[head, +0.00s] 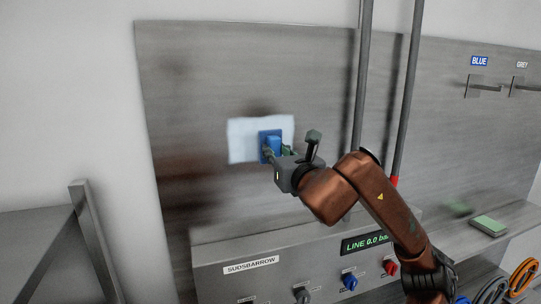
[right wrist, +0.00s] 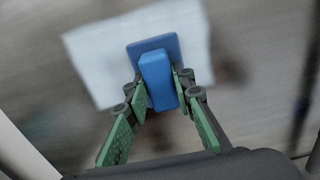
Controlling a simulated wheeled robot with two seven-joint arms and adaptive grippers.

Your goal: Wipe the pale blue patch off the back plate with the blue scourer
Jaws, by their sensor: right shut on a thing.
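The blue scourer (head: 272,143) is a blue pad with a raised blue grip block. My right gripper (head: 270,152) is shut on that block; the scourer also shows in the right wrist view (right wrist: 156,70), between the green fingers (right wrist: 158,98). The pale blue patch (head: 242,141) looks whitish and rectangular on the grey metal back plate (head: 190,90). The scourer is in front of the patch's right half and hides part of it. I cannot tell whether the pad touches the plate. The patch shows around the pad in the right wrist view (right wrist: 100,65). My left gripper is not in view.
Below the patch is a control box labelled SUDSBARROW (head: 250,265), with knobs and a green display (head: 366,243). Two vertical pipes (head: 362,80) run right of the patch. A green pad (head: 488,226) lies on the right shelf. Hooks labelled BLUE (head: 482,87) and GREY (head: 524,86) are at upper right.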

